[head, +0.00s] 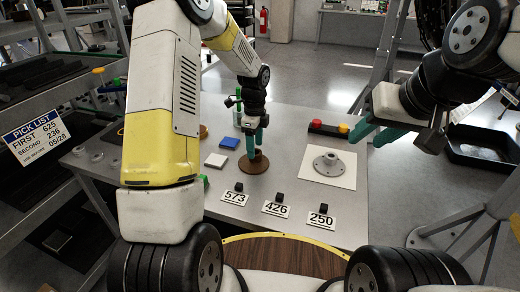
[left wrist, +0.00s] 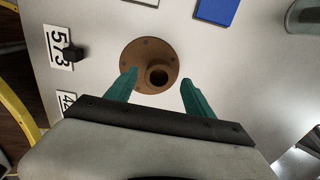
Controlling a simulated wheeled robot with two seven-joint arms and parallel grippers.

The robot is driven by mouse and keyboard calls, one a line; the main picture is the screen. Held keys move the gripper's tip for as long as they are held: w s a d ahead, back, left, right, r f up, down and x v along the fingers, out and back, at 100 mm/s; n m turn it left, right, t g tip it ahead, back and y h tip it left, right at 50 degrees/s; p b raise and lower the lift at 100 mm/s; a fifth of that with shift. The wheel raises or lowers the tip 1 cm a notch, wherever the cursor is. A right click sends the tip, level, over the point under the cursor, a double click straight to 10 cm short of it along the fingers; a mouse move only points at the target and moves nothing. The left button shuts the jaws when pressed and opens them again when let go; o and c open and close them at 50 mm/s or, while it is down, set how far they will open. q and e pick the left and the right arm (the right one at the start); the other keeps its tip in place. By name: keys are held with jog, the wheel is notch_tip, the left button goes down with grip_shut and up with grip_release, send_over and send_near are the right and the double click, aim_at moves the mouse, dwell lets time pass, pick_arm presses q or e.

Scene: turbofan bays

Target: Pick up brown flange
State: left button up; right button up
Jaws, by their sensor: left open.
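The brown flange (head: 262,166) lies flat on the grey table in the head view, behind the 573 and 426 tags. My left gripper (head: 254,145) points down right over it with teal fingers. In the left wrist view the flange (left wrist: 138,54) shows as a round disc with bolt holes and a raised hollow hub. The left gripper (left wrist: 160,86) is open there, with one finger on each side of the hub; the left finger overlaps the disc in the picture. Contact cannot be told. My right gripper (head: 375,134) is open and empty, off the table's right side.
A grey flange (head: 328,163) sits on a white plate right of the brown one. A blue block (head: 229,142) and a white block (head: 215,160) lie to the left. Number tags (head: 277,209) line the front.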

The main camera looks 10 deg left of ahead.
aim_at(256, 152)
pick_arm(q)
notch_tip(256, 152, down, 3)
jog(key=shift+f, duration=0.15)
jog(key=shift+c, duration=0.4)
grip_shut()
jog(key=shift+d, duration=0.1)
dwell(0.9)
